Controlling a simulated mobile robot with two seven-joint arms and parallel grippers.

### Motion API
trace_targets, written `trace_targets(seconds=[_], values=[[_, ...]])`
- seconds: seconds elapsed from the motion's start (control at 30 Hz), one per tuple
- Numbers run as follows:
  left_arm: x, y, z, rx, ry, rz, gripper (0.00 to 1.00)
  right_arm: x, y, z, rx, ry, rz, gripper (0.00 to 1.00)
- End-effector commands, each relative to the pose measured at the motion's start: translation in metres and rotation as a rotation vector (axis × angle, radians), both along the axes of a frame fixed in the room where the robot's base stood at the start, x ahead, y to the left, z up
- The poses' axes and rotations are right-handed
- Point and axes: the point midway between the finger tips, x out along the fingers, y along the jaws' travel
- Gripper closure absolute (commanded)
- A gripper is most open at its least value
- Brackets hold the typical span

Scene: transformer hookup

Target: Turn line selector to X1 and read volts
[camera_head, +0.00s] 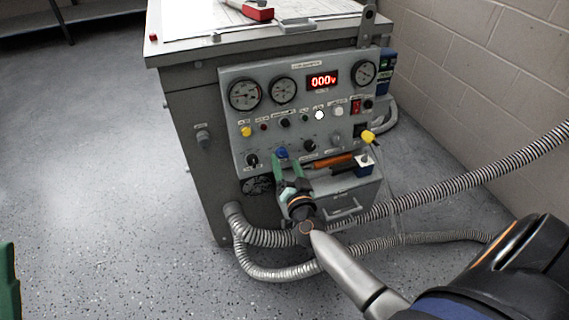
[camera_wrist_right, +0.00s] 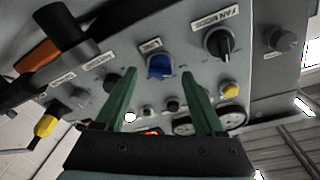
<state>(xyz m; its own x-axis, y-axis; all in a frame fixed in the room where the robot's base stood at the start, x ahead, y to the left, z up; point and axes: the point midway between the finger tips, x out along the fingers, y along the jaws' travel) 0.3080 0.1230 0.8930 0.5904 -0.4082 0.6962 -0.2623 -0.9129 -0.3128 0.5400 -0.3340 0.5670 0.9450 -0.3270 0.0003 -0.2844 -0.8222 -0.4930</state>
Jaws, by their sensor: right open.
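The line selector is a blue knob (camera_head: 281,153) low on the grey control panel (camera_head: 240,125). In the right wrist view the blue knob (camera_wrist_right: 160,67) sits under a label reading LINE. The X1 mark and its pointer direction are too small to read. The red display (camera_head: 322,80) shows 000v. My right gripper (camera_head: 287,161) is open, its green fingers pointing at the knob. In the right wrist view my right gripper (camera_wrist_right: 159,74) has its fingertips either side of the knob, with no clear contact. A green piece at the left edge looks like my left gripper (camera_head: 9,282); its jaws are cut off.
A black fan mode knob (camera_wrist_right: 219,43) is close beside the blue one. An orange-and-black tool (camera_head: 335,162) lies below the panel's right part. Corrugated hoses (camera_head: 470,180) cross the floor at right. The floor (camera_head: 100,180) left of the cabinet is clear.

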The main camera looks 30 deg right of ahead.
Motion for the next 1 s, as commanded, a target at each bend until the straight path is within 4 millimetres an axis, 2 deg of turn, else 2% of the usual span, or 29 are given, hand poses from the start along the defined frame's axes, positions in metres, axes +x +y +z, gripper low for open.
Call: trace_targets(seconds=[0.2, 0.5, 1.0], values=[[0.0, 0.0, -0.007, -0.006, 0.006, -0.006, 1.0, 0.017, -0.006, -0.001, -0.001, 0.0, 0.0, 0.29], [0.001, -0.001, -0.007, -0.007, 0.009, -0.007, 1.0, 0.019, -0.006, 0.0, -0.001, 0.001, 0.0, 0.29], [0.0, -0.001, -0.007, -0.004, 0.009, -0.009, 1.0, 0.018, -0.006, 0.0, 0.0, 0.001, 0.0, 0.84]])
